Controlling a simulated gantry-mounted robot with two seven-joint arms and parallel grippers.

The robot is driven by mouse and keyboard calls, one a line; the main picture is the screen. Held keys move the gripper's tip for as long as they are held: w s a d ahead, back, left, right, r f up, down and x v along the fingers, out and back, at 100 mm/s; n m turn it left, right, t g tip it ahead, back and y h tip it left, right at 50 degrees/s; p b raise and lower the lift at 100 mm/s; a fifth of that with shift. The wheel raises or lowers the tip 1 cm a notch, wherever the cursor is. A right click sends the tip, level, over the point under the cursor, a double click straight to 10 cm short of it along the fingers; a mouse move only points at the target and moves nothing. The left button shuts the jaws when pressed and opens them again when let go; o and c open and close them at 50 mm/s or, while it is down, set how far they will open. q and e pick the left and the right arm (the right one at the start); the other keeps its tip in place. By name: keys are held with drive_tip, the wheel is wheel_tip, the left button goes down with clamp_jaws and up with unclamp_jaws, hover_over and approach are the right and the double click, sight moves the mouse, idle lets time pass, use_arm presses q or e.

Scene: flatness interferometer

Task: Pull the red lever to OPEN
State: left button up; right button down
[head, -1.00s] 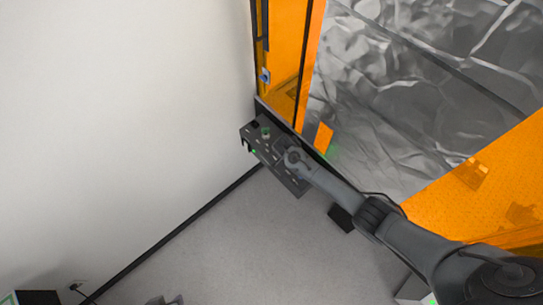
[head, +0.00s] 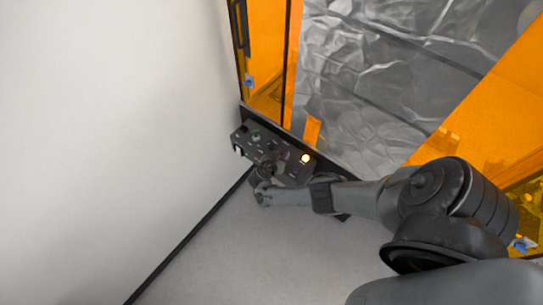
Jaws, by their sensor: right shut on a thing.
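A dark control panel (head: 243,137) is fixed low on the front of the orange-windowed enclosure, near the wall corner. My right gripper (head: 268,168) is at the middle of this panel's front side, with its arm coming in from the right. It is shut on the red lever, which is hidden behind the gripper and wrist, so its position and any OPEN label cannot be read. My left gripper is out of view.
Orange panes (head: 265,60) and a crumpled silver sheet (head: 370,70) rise behind the panel. A white wall (head: 110,120) stands close on the left. The grey floor (head: 230,250) in front is clear.

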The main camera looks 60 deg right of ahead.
drive_tip(key=shift+s+f, duration=0.1)
drive_tip(key=shift+f, duration=0.1)
drive_tip(key=c, duration=1)
unclamp_jaws()
drive_tip(key=shift+a+r, duration=0.1)
drive_tip(key=shift+a+r, duration=0.3)
drive_tip(key=shift+a, duration=0.2)
drive_tip(key=p+v, duration=0.2)
drive_tip(key=v, duration=0.7)
drive_tip(key=shift+a+p, duration=0.3)
